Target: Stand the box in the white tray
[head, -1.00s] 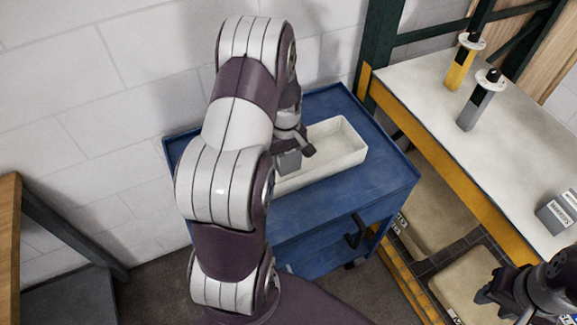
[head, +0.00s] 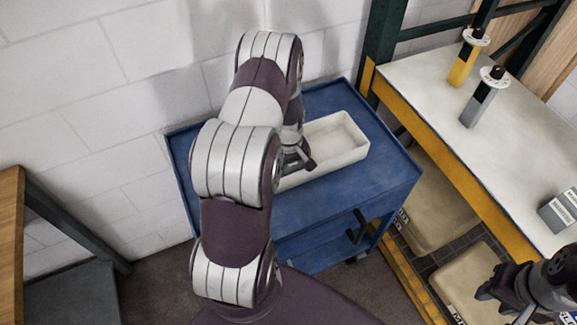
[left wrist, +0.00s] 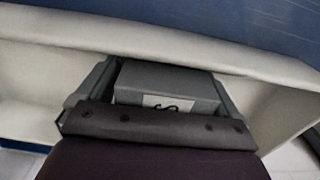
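The white tray (head: 345,150) lies on the blue cart. In the head view my left gripper (head: 303,162) reaches down into its near-left part, mostly hidden behind my own arm. In the left wrist view my left gripper (left wrist: 162,92) has a finger on each side of a grey box (left wrist: 170,82) with a white label and is shut on it. The box is within the tray's outline, close to one long wall. I cannot tell whether its base touches the tray floor. In the head view the box is hidden. My right gripper (head: 502,302) is empty, its fingers apart, beside the bench.
The blue cart (head: 350,195) has bare top around the tray. The white-topped bench (head: 500,140) at the right carries a yellow post (head: 463,68), a grey post (head: 478,105) and another grey labelled box (head: 560,212). A white block wall stands behind the cart.

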